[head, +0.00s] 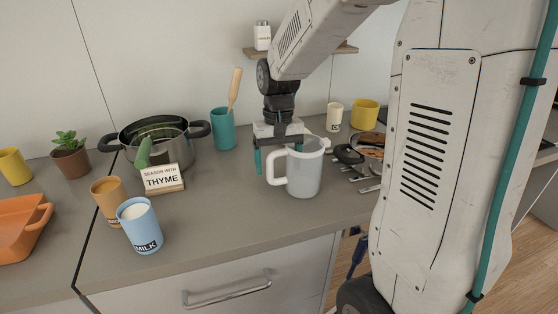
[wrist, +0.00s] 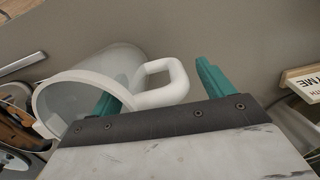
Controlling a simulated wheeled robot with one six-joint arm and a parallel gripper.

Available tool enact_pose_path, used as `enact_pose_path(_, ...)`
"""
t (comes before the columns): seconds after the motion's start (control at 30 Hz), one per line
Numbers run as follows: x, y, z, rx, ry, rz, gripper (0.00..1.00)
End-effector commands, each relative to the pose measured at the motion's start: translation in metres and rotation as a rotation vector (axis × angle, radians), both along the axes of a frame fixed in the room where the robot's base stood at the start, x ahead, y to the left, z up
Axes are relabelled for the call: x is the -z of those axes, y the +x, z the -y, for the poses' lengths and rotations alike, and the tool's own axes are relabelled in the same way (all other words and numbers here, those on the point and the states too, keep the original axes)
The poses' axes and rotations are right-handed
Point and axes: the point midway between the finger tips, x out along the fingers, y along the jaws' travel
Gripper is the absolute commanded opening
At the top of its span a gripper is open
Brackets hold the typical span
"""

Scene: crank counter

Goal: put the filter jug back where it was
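The filter jug (head: 306,172), clear with a white rim and white handle, stands upright on the grey counter near its front edge. Its handle (head: 279,179) faces left. My gripper (head: 278,160) is at the jug from above, fingers pointing down. In the wrist view the jug (wrist: 90,85) is at the left, and its handle (wrist: 180,82) shows between the two spread teal fingers of my gripper (wrist: 155,80). One finger is to the left of the handle in the head view; the other is partly hidden by the jug. I see no grip on the handle.
A steel pot (head: 160,140), a teal utensil cup (head: 223,130) and a "season with thyme" sign (head: 163,178) stand to the left. A blue milk cup (head: 140,225) is near the front. Cutlery (head: 362,180) lies right of the jug. Counter between sign and jug is clear.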

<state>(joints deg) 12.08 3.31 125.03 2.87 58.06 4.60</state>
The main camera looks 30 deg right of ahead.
Motion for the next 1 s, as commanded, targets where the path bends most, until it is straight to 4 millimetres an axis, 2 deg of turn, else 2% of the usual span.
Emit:
enact_pose_path(0.17,-0.003,0.0,0.0,0.0,0.0,0.001,0.8)
enact_pose_path(0.27,-0.012,0.002,0.001,0.0,-0.001,0.005,0.8)
enact_pose_path(0.7,-0.099,0.01,0.007,0.0,-0.001,0.004,0.8)
enact_pose_path(0.9,-0.12,0.011,0.007,-0.001,-0.001,0.002,0.8)
enact_pose_path(1.0,-0.126,0.002,0.002,-0.014,-0.004,0.012,0.8)
